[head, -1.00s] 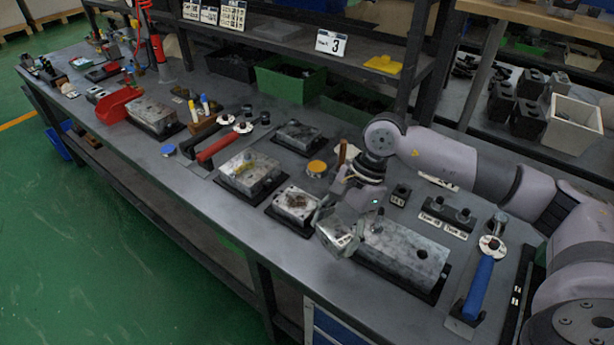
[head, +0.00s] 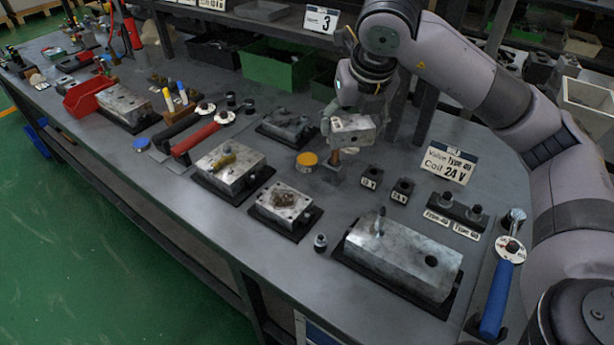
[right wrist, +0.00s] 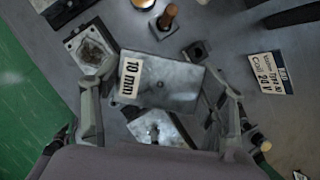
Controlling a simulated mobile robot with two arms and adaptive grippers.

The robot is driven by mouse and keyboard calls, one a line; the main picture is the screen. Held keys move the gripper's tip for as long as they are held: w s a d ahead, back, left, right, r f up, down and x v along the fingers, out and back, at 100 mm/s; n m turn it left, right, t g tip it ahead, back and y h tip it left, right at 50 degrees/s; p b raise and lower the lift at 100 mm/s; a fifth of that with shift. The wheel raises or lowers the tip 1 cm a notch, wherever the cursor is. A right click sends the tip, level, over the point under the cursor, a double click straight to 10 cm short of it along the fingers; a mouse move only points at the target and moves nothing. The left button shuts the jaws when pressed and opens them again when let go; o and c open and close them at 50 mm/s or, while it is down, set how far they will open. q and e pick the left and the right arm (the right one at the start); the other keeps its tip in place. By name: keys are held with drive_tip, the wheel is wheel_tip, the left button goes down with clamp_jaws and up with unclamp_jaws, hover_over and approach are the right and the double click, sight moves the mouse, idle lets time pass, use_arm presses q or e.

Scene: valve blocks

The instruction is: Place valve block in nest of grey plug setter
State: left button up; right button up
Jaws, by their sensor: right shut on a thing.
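My right gripper (head: 350,118) is shut on a grey metal valve block (head: 358,132) and holds it above the table. In the right wrist view the block (right wrist: 170,82) sits between the two fingers (right wrist: 165,100) and bears a "10 mm" label. A small grey stand with a brown knob (head: 335,165), which may be the grey plug setter, is just below and left of the held block. In the right wrist view its knob (right wrist: 168,16) shows beyond the block. I cannot make out its nest. My left gripper is not in view.
A large grey block (head: 405,262) lies in a black tray at the front. A block with a brown centre (head: 283,203) and one with a yellow part (head: 230,168) lie left. A sign (head: 450,162), small black blocks (head: 402,190) and a blue-handled tool (head: 497,295) are to the right.

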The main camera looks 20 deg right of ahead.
wheel_tip(320, 180, down, 20)
drive_tip(key=shift+r, duration=0.25)
drive_tip(key=shift+s, duration=0.1)
drive_tip(key=shift+f, duration=0.15)
drive_tip(key=o, duration=1.2)
drive_tip(key=shift+o, duration=0.2)
